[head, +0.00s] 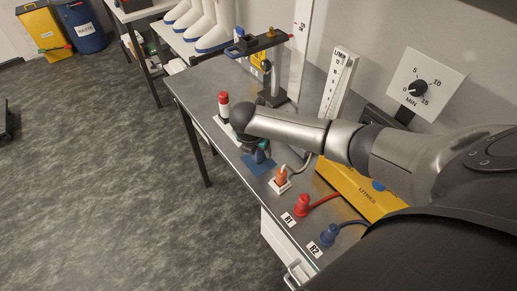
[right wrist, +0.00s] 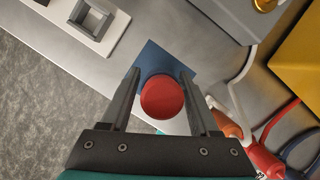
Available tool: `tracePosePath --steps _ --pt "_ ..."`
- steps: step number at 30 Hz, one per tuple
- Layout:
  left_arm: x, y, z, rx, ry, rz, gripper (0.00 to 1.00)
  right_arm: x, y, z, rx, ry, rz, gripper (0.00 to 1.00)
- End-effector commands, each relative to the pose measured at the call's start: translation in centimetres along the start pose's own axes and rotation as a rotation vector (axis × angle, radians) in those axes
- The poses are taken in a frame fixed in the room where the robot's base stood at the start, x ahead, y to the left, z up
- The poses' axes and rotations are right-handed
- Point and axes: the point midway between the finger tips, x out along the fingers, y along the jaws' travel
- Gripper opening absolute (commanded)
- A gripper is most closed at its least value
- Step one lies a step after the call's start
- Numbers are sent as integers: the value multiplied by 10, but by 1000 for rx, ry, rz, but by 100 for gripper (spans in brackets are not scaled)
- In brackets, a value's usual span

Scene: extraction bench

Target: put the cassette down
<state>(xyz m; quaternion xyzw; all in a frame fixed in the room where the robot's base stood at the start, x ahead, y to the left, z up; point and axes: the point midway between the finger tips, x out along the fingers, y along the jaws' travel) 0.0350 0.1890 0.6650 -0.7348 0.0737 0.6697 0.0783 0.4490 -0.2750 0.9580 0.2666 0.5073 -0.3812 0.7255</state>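The cassette (right wrist: 162,97) shows end-on in the right wrist view as a round red top, with a dark blue edge beyond it. My right gripper (right wrist: 160,82) has a finger close on each side of it and appears shut on it. In the head view my forearm hides most of the gripper and cassette; a blue lower end (head: 260,156) shows below. It is over the blue mat (head: 254,167) on the bench, also seen in the right wrist view (right wrist: 153,55). I cannot tell whether it touches the mat. My left gripper is not in view.
A red-and-white cylinder (head: 223,104) stands on a white plate to the left. A stand (head: 272,98) rises behind. An orange connector (head: 281,177), a red one (head: 302,206) and a blue one (head: 329,235) with hoses are near, beside a yellow box (head: 352,186).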

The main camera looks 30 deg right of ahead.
Motion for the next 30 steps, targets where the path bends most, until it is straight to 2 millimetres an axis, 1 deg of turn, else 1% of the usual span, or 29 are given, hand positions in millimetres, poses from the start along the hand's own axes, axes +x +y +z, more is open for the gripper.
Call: tracePosePath --steps 1,3,4,11,14,17,20,27,30 --pt "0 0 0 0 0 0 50 0 0 0 0 0 0 69" --pt "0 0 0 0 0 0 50 0 0 0 0 0 0 77" --pt "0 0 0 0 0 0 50 0 0 0 0 0 0 77" --pt "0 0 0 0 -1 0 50 -1 0 0 0 0 -1 77" --pt "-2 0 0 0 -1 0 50 -6 0 1 0 0 -1 77" --pt "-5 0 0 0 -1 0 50 -16 1 2 -1 0 2 77" --pt "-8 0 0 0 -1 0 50 -32 0 2 0 -1 2 77" --pt "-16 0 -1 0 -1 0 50 -78 1 2 0 -1 4 77" --pt "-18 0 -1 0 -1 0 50 -95 1 2 0 0 3 77"
